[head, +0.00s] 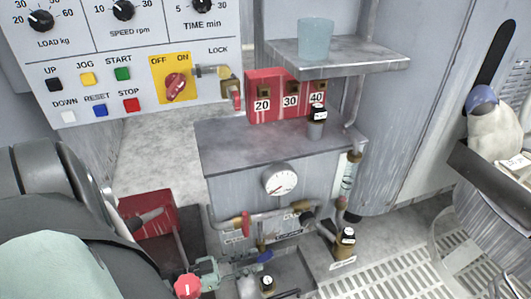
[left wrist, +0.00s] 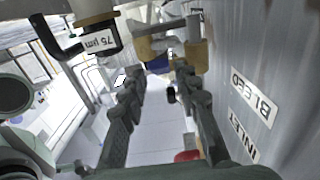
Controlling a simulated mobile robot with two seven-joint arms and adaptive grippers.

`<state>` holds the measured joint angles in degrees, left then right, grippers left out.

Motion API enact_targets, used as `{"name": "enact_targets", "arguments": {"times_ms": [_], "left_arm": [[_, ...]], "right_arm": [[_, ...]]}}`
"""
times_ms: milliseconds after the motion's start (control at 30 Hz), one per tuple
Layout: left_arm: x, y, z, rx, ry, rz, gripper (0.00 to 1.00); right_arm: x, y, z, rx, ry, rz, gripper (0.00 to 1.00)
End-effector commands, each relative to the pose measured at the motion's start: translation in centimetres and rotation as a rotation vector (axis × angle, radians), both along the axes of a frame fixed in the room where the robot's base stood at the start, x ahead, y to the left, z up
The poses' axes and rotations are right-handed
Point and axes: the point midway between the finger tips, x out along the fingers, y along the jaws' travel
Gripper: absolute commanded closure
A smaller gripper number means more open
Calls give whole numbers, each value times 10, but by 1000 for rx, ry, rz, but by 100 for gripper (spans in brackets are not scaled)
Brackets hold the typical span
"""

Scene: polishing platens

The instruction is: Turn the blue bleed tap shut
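The blue bleed tap (head: 265,256) shows in the head view as a small blue patch low on the front of the grey cabinet, by the pipework. In the left wrist view its blue part (left wrist: 157,66) appears beyond and between my fingertips, near brass fittings (left wrist: 193,55). A BLEED label (left wrist: 254,97) is on the panel to the right. My left gripper (head: 243,264) is just beside the tap in the head view, partly hidden among the pipes. The left wrist view shows its fingers (left wrist: 160,80) apart, with nothing clearly held. Contact with the tap cannot be told. My right gripper is not in view.
A red-handled valve (head: 246,223) and a pressure gauge (head: 282,180) are above the gripper. A bottle (head: 346,238) stands to the right; a 75 µm bottle (left wrist: 98,38) is close in the wrist view. A red bin (head: 150,212) is at left.

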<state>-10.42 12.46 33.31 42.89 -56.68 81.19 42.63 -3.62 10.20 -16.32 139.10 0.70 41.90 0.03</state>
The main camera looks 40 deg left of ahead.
Motion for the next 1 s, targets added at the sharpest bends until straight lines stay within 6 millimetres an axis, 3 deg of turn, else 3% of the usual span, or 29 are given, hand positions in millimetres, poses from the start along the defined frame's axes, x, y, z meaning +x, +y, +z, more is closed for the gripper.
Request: {"name": "enact_targets", "arguments": {"times_ms": [233,600,867,1000], "left_arm": [[31,-16,0,-1,0,1,69],[38,-19,0,0,1,0,69],[37,-19,0,1,2,0,100],[37,-19,0,0,3,0,100]], "right_arm": [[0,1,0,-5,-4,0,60],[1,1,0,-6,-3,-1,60],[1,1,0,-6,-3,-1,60],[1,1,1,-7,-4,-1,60]]}}
